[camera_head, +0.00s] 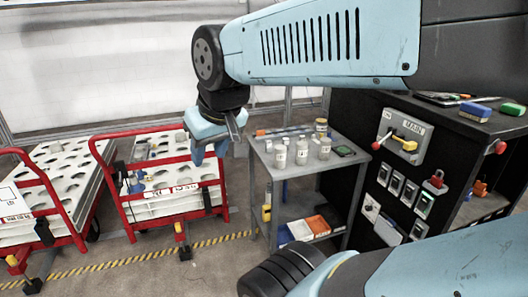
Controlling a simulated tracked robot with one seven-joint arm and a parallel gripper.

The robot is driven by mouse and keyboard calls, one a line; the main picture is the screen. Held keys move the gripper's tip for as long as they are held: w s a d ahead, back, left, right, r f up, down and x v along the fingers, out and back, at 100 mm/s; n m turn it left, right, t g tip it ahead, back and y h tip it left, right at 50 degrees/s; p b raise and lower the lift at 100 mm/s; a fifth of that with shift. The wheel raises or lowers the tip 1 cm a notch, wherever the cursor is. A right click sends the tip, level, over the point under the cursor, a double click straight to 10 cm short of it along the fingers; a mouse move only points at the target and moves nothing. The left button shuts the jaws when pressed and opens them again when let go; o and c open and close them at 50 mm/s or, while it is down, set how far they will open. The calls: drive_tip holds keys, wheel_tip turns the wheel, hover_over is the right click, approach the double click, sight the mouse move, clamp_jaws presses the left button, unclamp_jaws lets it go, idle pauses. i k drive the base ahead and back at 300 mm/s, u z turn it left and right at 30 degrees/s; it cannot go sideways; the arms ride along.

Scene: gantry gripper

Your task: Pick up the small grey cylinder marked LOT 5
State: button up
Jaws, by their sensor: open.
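Several small grey cylinders with pale labels stand upright on a grey metal table in the head view: one at the left (280,156), one in the middle (302,151), one at the right (325,148). The labels are too small to read, so I cannot tell which is LOT 5. My gripper (216,150) hangs in the air to the left of the table, apart from these cylinders. It is open, and I see nothing held in it.
Red-railed carts (125,218) with perforated white decks stand at the left. A black cabinet (360,110) with switches stands close on the table's right. Boxes (308,228) lie on its lower shelf.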

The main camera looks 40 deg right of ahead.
sight(279, 150)
drive_tip(key=z, duration=0.45)
drive_tip(key=i, duration=0.1)
drive_tip(key=u, duration=1.45)
drive_tip(key=k, duration=2.75)
drive_tip(key=z, duration=1.15)
drive_tip(key=i, duration=1)
drive_tip(key=z, duration=0.05)
